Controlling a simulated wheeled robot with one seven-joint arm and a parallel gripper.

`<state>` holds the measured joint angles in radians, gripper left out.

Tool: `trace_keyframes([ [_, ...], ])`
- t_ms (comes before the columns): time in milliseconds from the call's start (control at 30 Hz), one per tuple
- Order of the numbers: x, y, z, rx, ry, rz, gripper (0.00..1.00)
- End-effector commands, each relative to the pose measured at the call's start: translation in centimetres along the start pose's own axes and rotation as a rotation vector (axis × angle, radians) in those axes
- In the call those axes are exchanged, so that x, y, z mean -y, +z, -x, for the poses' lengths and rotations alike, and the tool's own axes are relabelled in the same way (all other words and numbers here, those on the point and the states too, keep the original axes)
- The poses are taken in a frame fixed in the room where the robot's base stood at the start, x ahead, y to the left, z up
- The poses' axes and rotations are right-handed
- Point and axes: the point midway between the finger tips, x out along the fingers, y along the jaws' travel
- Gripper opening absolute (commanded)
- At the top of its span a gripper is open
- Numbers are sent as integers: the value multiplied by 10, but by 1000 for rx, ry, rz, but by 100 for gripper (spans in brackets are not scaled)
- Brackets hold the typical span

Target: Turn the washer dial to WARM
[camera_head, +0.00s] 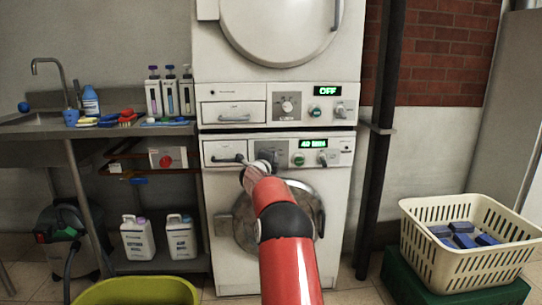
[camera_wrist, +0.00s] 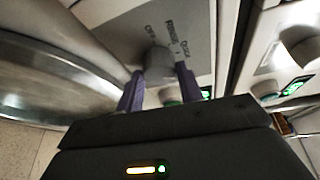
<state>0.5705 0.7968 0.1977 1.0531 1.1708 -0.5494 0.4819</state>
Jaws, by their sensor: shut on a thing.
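The stacked laundry machines fill the middle of the head view. My gripper (camera_head: 262,160) is at the control panel of the lower machine (camera_head: 308,152), over its dial. In the wrist view my gripper (camera_wrist: 160,80) has its two purple fingers shut on the grey dial (camera_wrist: 159,63), one on each side. The lower display (camera_head: 312,143) is lit green and seems to read 40 MIN.
Right of the dial are a green button (camera_head: 298,159) and a knob (camera_head: 322,158); a drawer (camera_head: 223,152) is left. The upper machine has its own dial (camera_head: 287,105) and an OFF display (camera_head: 327,91). A cream basket (camera_head: 430,250) and yellow-green tub (camera_head: 135,289) stand in front.

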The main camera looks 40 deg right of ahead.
Motion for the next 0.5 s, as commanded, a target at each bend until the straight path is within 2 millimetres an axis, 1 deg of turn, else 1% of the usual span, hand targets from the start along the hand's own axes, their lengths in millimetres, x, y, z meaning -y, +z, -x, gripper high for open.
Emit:
trace_keyframes([
  [33,3,0,0,1,14,-28,14],
  [200,2,0,0,6,46,-108,14],
  [500,1,0,0,8,72,-173,14],
])
